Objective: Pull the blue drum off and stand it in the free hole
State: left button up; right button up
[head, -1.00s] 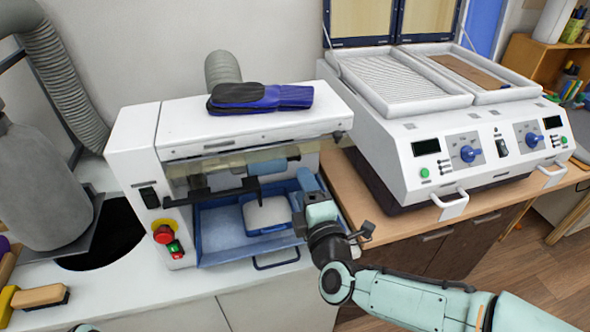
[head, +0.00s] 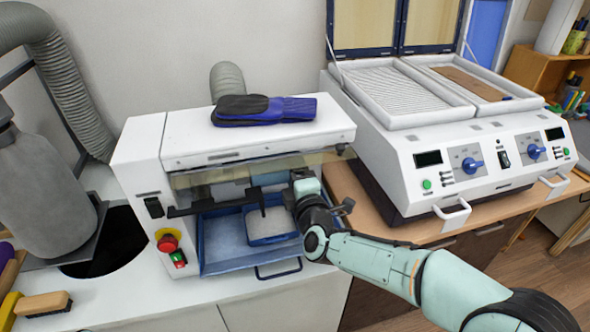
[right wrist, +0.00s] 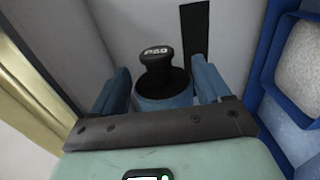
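In the right wrist view the blue drum (right wrist: 163,102) lies between the two blue fingers of my right gripper (right wrist: 162,86), one finger on each side. A black knob with white lettering stands out of its dark end. The fingers look spread around the drum; I cannot see contact. In the head view my right gripper (head: 297,180) is at the right end of the white machine (head: 258,143), under its clear guard. The drum is mostly hidden there by the guard and gripper. My left gripper is out of view. I cannot make out the free hole.
A blue tray (head: 222,262) with a smaller blue-rimmed container (head: 270,224) sits below the guard. Dark gloves (head: 262,109) lie on the machine. A brush (head: 42,304) is at lower left, beside a large dark bench opening (head: 105,245). A white press (head: 440,150) stands at right.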

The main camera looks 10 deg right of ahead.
jog(key=shift+w+r, duration=0.1)
jog(key=shift+r, duration=0.05)
jog(key=shift+o, duration=0.6)
jog(key=c, duration=0.5)
jog(key=shift+d, duration=0.1)
jog(key=shift+d, duration=0.2)
